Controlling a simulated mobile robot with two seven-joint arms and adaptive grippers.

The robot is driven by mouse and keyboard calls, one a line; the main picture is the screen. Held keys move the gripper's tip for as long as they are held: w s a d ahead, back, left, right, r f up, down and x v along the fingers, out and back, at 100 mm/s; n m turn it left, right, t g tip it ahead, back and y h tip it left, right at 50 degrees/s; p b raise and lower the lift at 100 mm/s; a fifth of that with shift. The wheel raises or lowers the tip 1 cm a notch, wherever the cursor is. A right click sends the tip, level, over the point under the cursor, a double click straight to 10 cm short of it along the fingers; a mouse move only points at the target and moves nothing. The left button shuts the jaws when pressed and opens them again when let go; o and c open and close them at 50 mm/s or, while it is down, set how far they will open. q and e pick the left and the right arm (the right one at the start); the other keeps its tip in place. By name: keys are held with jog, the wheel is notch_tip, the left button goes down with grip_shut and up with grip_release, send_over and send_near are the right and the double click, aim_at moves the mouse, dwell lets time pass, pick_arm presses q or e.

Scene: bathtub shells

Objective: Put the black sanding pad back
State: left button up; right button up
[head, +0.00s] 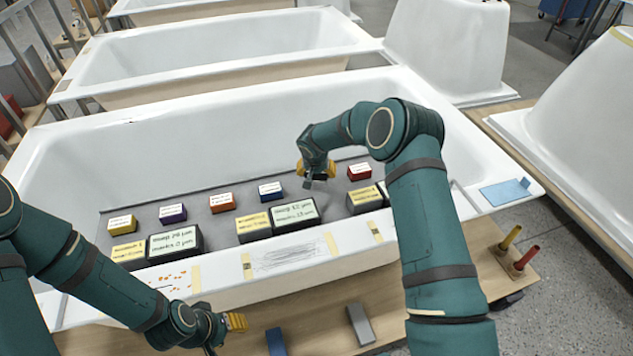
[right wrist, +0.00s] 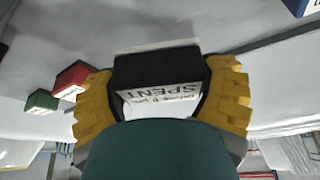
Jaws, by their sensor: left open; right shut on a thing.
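My right gripper (head: 317,172) is over the grey mat inside the front bathtub, between the blue and red labelled blocks. In the right wrist view its yellow fingers are shut on the black sanding pad (right wrist: 150,72), which bears a white label reading "SPENT" upside down. In the head view the pad (head: 318,184) is small and partly hidden by the fingers; I cannot tell whether it touches the mat. My left gripper (head: 236,322) is open and empty, in front of the tub's front rim, near a dark blue block (head: 276,342).
A grey mat (head: 330,205) in the tub bears a blue block (head: 270,186), a red block (head: 359,167), several other coloured blocks and black-edged signs (head: 296,212). The white front rim (head: 215,275) has tape and marks. A grey block (head: 361,325) lies on the wooden board.

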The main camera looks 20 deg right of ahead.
aim_at(316, 179)
jog(key=shift+f, duration=1.8)
jog(key=shift+b, duration=0.3)
jog(key=shift+f, duration=0.15)
jog(key=o, duration=1.1)
jog(key=shift+o, duration=0.2)
jog(key=shift+r, duration=0.45)
jog(key=p+v, duration=0.1)
jog(key=v, duration=1)
jog(key=shift+s, duration=0.25)
jog(key=shift+a+r+p, duration=0.1)
jog(key=shift+r+p, duration=0.05)
jog(key=shift+p, duration=0.15)
